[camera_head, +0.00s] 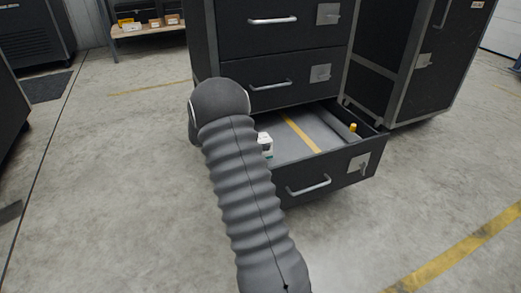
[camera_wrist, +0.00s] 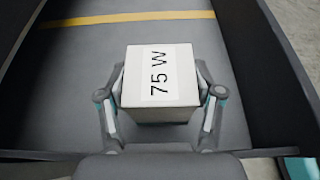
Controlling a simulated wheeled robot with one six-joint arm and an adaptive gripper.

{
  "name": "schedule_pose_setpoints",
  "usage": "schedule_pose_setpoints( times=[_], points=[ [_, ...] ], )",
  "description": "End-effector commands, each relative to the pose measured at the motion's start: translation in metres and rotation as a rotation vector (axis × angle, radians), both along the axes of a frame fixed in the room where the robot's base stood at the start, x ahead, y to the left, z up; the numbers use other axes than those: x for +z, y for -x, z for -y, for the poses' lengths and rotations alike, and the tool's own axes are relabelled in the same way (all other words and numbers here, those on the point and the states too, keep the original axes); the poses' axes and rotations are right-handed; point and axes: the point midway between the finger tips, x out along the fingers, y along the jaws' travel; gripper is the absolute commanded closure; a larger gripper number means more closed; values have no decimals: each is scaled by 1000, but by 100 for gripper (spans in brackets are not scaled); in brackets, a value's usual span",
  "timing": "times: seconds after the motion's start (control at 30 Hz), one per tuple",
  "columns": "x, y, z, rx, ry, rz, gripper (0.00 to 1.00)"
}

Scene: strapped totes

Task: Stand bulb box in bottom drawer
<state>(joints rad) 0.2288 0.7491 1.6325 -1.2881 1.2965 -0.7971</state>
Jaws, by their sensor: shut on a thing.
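The bulb box (camera_wrist: 160,85) is pale, with "75 W" printed on the face turned to the wrist camera. My gripper (camera_wrist: 160,98) is shut on it, one finger on each side. In the head view a white part of the box (camera_head: 265,141) shows past my arm, over the left part of the open bottom drawer (camera_head: 345,172). In the wrist view the drawer floor (camera_wrist: 70,75) lies behind the box. I cannot tell whether the box touches the floor.
A yellow stripe (camera_head: 302,134) crosses the drawer floor. A small yellow-topped thing (camera_head: 353,129) is at the drawer's right side. The upper drawers (camera_head: 290,72) are shut above. The drawer floor between the box and the stripe looks clear.

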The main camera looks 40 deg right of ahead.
Motion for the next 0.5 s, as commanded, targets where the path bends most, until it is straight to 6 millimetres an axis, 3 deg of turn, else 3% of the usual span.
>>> schedule_pose_setpoints(
  times=[0.2,0.5],
  points=[
    [-30,0,0,1,-1,-2,72],
    [-31,0,0,1,-1,1,72]
  ],
)
